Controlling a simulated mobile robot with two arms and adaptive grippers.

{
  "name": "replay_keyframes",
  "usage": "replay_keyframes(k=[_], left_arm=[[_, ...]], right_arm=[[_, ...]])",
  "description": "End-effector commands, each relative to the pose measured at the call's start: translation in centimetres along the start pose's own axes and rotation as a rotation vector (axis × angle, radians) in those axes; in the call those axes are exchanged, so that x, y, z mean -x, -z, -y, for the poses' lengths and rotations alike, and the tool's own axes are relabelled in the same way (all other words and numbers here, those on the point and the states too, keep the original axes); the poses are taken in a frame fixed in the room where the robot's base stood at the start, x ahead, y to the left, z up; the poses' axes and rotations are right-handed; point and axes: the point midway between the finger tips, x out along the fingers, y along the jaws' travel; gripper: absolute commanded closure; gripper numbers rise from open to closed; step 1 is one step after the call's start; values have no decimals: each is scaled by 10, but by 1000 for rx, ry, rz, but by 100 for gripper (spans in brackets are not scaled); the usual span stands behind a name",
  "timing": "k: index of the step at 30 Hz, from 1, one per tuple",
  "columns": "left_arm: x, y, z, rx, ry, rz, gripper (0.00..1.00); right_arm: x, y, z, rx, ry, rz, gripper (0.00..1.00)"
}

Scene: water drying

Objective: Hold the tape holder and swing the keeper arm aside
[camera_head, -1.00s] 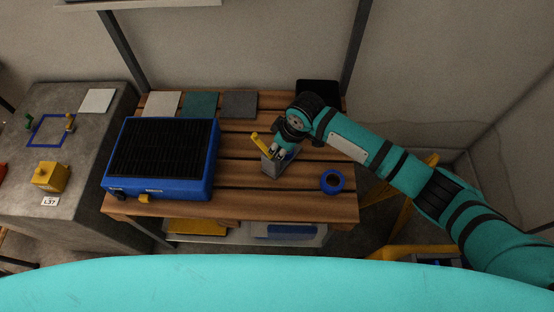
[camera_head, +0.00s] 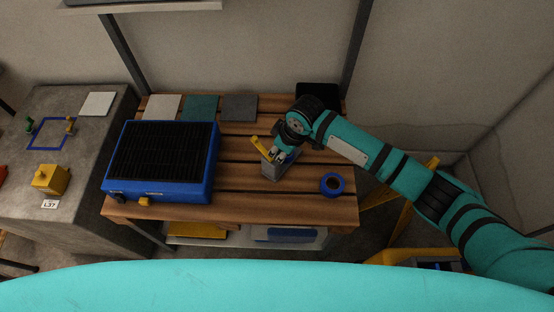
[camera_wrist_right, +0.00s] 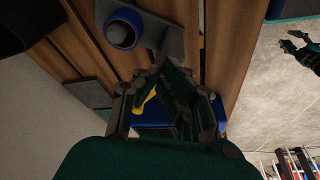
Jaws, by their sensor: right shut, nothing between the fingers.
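The tape holder (camera_head: 270,172) is a small grey block on the slatted wooden table, right of the blue machine. Its yellow keeper arm (camera_head: 259,148) sticks up and left from it. My right gripper (camera_head: 284,156) is shut and empty, close over the holder's right side; touching cannot be told. In the right wrist view its fingertips (camera_wrist_right: 150,78) come together, with the yellow arm (camera_wrist_right: 148,101) partly hidden behind them. A blue tape roll (camera_head: 333,183) lies right of the holder. A small dark gripper (camera_wrist_right: 292,42), apparently my left, shows far right in the wrist view; its jaw state is unclear.
The blue machine (camera_head: 207,185) with a black ribbed top fills the table's left part. Flat squares, including a teal one (camera_head: 200,107), lie along the back. A concrete block (camera_head: 100,185) stands at the left. The table's front right is mostly clear.

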Motion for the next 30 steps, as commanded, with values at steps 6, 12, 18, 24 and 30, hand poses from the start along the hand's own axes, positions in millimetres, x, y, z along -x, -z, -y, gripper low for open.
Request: replay_keyframes(k=[6, 12, 18, 24, 30], left_arm=[[0, 0, 0, 0, 0, 0, 75], [-1, 0, 0, 0, 0, 1, 75], [-3, 0, 0, 0, 0, 1, 75], [-5, -1, 0, 0, 0, 0, 75], [-6, -1, 0, 0, 0, 0, 75]], right_arm=[[0, 0, 0, 0, 0, 0, 100], [-2, 0, 0, 0, 0, 0, 100], [-5, -2, 0, 0, 0, 0, 100], [-9, -3, 0, 0, 0, -1, 100], [-12, -4, 0, 0, 0, 0, 100]])
